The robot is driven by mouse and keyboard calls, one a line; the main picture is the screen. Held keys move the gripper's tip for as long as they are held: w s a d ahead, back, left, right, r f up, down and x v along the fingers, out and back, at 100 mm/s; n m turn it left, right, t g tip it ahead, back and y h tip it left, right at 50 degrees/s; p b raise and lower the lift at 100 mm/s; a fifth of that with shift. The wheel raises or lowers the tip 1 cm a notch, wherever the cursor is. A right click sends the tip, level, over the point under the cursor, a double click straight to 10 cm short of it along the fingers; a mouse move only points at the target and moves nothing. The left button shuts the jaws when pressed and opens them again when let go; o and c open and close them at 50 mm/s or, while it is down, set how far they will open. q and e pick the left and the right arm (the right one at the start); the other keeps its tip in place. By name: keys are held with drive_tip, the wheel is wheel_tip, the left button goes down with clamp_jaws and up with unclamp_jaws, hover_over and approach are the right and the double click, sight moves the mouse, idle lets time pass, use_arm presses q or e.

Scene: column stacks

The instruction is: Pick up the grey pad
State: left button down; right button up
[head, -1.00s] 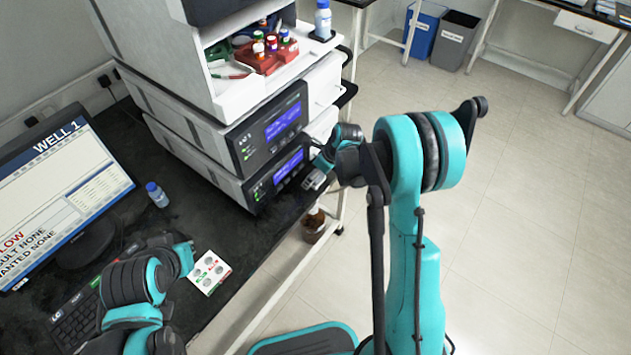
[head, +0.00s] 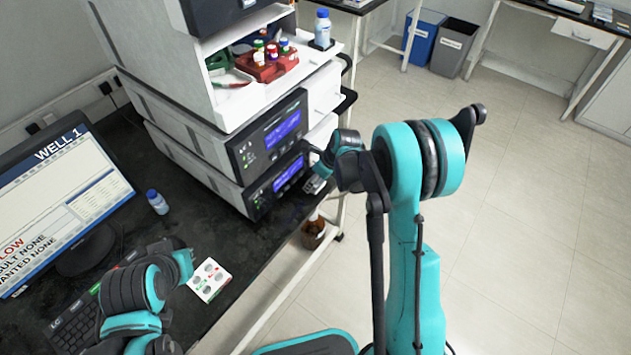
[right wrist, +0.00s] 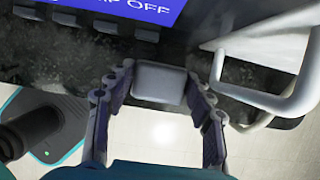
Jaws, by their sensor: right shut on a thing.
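The grey pad (right wrist: 158,82) is a small block with rounded corners. In the right wrist view it sits between the fingertips of my right gripper (right wrist: 160,92), which is shut on it. The pad is at the front edge of the dark bench, below the instrument's lower screen. In the head view my right gripper (head: 318,182) is small and partly hidden by its own arm. My left arm is low at the left, over the keyboard and beside a white card; its fingers cannot be made out.
The stacked instruments (head: 215,150) stand close behind the right gripper. White curved tubing (right wrist: 275,95) is just right of it in the wrist view. A brown container (head: 313,232) is below the bench edge. A blue-capped bottle (head: 157,202) and a white card (head: 209,279) are on the bench.

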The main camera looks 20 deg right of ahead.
drive_tip(key=s+d+p, duration=0.2)
drive_tip(key=s+d, duration=0.9)
drive_tip(key=s, duration=0.3)
drive_tip(key=shift+s+r, duration=0.15)
